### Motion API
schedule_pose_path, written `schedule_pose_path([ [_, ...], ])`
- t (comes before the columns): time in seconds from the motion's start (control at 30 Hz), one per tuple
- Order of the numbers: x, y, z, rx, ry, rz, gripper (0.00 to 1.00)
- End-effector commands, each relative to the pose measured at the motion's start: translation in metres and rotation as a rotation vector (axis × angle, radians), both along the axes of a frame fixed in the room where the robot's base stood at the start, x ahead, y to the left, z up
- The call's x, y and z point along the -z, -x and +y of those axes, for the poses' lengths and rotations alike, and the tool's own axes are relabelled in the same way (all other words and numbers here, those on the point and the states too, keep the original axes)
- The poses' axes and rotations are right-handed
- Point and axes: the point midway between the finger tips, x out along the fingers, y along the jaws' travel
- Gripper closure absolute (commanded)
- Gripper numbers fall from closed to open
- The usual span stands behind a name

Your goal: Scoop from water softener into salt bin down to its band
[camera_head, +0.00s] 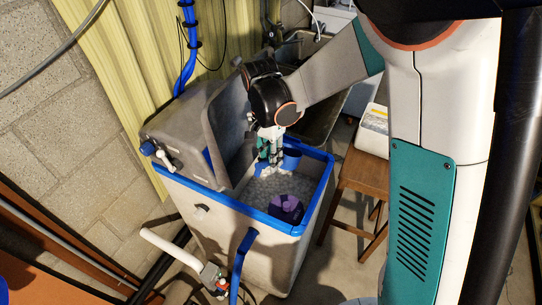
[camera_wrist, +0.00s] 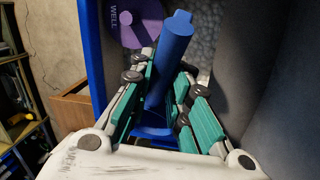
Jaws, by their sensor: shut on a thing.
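The water softener (camera_head: 235,235) is a pale tank with a blue rim, its grey lid (camera_head: 220,130) tilted up. White salt (camera_head: 262,190) fills part of it, and it also shows in the wrist view (camera_wrist: 200,35). My gripper (camera_head: 268,160) reaches down inside the tank near its back edge. In the wrist view, my gripper (camera_wrist: 165,78) is shut on a blue scoop (camera_wrist: 172,55). The scoop's blue cup (camera_head: 291,159) seems to show beside the fingers; how full it is cannot be seen. A white container (camera_head: 374,130), perhaps the salt bin, stands at the right, partly hidden by my arm.
A purple well cap (camera_wrist: 132,22) marked "WELL" sits in the salt; it shows at the tank's front right in the head view (camera_head: 286,206). A wooden stool (camera_head: 355,177) stands under the white container. A blue hose (camera_head: 241,262) and white pipe (camera_head: 172,247) run in front.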

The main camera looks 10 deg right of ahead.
Motion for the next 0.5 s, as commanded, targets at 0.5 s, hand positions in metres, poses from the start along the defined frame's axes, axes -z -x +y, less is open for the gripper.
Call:
schedule_pose_path([
  [0.5,0.06,-0.001,-0.001,0.0,-0.011,0.01,1.0],
])
